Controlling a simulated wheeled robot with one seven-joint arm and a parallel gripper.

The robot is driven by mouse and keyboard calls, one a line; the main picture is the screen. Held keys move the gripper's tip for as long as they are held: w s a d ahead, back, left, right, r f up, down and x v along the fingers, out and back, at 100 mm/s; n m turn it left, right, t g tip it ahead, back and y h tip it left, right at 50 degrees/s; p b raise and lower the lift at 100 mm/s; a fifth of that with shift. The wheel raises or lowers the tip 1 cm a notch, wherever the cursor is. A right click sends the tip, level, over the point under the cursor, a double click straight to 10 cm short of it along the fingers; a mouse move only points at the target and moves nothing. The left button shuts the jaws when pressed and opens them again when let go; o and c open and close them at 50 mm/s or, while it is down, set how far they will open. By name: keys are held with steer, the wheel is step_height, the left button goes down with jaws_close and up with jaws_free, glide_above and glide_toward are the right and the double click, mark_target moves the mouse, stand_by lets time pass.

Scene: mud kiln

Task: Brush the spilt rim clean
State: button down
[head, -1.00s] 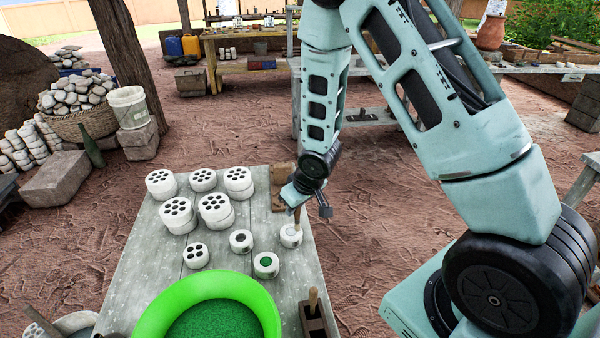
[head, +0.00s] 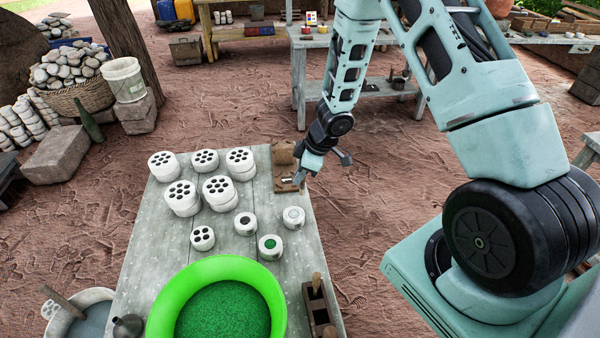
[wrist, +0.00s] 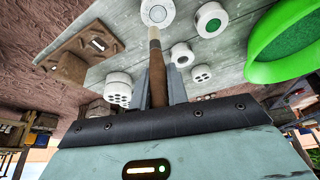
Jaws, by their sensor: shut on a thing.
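My gripper (head: 298,181) is shut on a brush with a brown wooden handle (wrist: 156,80) and a pale tip, clear in the wrist view. In the head view the brush is hard to make out. Three small round white moulds stand on the table: one with a whitish fill (head: 293,217), one with a green fill (head: 270,246) and one with a dark centre (head: 245,223). In the wrist view the brush tip points toward the whitish-filled mould (wrist: 157,12); contact cannot be told. I cannot make out spilt material on any rim.
White blocks with dark holes (head: 218,190) stand at the table's left. A bright green basin (head: 274,290) fills the front, beside a dark wooden caddy (head: 318,310). A brown board (head: 286,172) lies at the far right corner. Bare tabletop (head: 150,235) shows at left.

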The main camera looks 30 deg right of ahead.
steer(key=shift+f+b, duration=2.45)
steer(key=shift+b, duration=0.05)
steer(key=shift+f+b, duration=1.25)
steer(key=shift+f, duration=0.7)
steer(key=shift+r+p, duration=0.1)
steer(key=shift+p, duration=0.55)
steer(key=shift+w, duration=0.15)
